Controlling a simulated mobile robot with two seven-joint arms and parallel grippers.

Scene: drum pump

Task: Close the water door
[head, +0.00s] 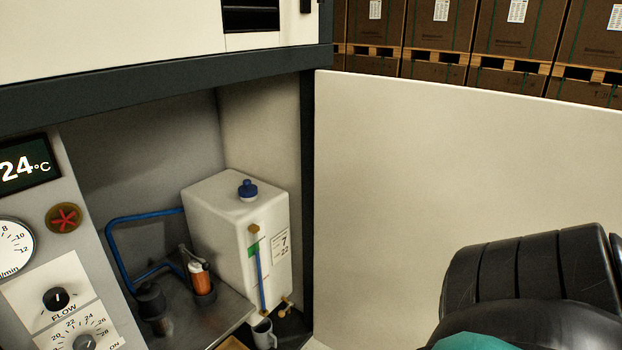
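The water door (440,170) is a large plain cream panel at the right of the head view. It stands open, swung out from the dark right post of the cabinet (308,200). The compartment behind the opening is exposed. In it stands a white water tank (225,225) with a blue cap and a sight tube on its front. A black ribbed part of my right arm (530,275) is at the lower right, in front of the door panel in the picture. I cannot tell whether it touches the door. Neither gripper shows in this view.
A control panel (60,240) with a 24 °C display, gauge and knobs is at the left. Blue tubing (112,250), an orange-bodied part (200,278) and a grey mug (264,333) are low in the compartment. Brown boxes on pallets (430,30) stand beyond the door.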

